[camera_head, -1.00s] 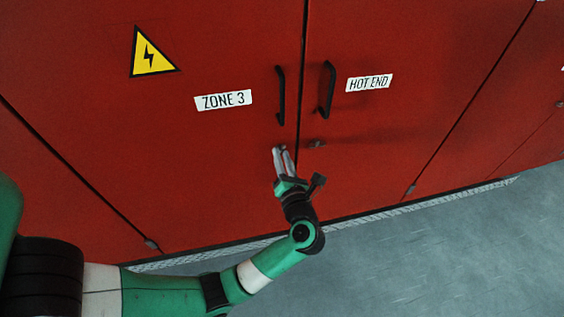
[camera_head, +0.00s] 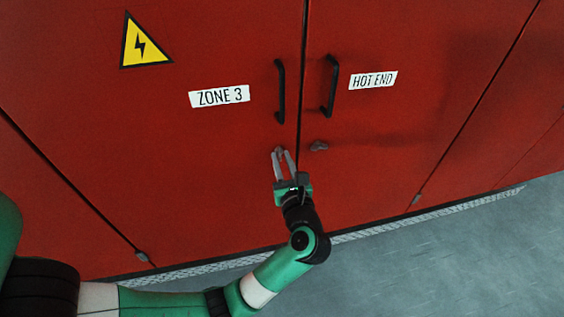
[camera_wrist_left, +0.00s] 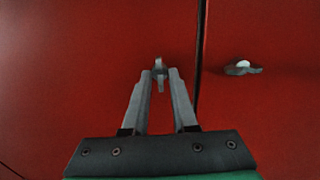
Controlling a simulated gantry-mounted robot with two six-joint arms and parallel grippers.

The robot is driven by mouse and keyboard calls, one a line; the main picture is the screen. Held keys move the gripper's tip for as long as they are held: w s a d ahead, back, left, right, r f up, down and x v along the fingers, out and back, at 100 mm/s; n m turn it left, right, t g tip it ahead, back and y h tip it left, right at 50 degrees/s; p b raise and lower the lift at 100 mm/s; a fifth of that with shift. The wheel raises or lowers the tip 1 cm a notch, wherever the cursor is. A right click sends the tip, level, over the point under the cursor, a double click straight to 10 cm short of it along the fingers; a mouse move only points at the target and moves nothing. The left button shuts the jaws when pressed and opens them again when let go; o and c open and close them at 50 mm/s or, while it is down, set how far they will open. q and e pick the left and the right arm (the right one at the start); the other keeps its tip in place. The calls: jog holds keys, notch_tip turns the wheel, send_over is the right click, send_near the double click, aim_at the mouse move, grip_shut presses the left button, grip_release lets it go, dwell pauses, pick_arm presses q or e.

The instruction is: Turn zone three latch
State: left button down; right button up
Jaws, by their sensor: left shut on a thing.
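The zone three latch is a small grey knob on the left red door, just below the door's black handle. In the left wrist view the latch (camera_wrist_left: 160,70) stands lengthwise up and down, roughly parallel to the door seam. My left gripper (camera_head: 284,154) is shut on it, with one grey fingertip on each side; the fingertips (camera_wrist_left: 160,78) also show in the left wrist view. In the head view the fingertips partly hide the latch (camera_head: 280,149). The ZONE 3 label (camera_head: 219,96) is on the same door. My right gripper is not in view.
The right door has a HOT END label (camera_head: 373,80), a black handle (camera_head: 330,86) and its own latch (camera_head: 319,146), which lies sideways in the left wrist view (camera_wrist_left: 243,68). The left door's handle (camera_head: 280,91) is above my gripper. Grey floor (camera_head: 450,260) is clear.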

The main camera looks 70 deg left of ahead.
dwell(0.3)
pick_arm(q)
jog(key=c, duration=1)
grip_release()
jog(key=shift+d, duration=0.1)
jog(key=d, duration=0.3)
jog(key=s+d, duration=0.1)
jog(key=d, duration=0.3)
jog(key=s+d+p, duration=0.1)
jog(key=d, duration=0.3)
jog(key=shift+d, duration=0.1)
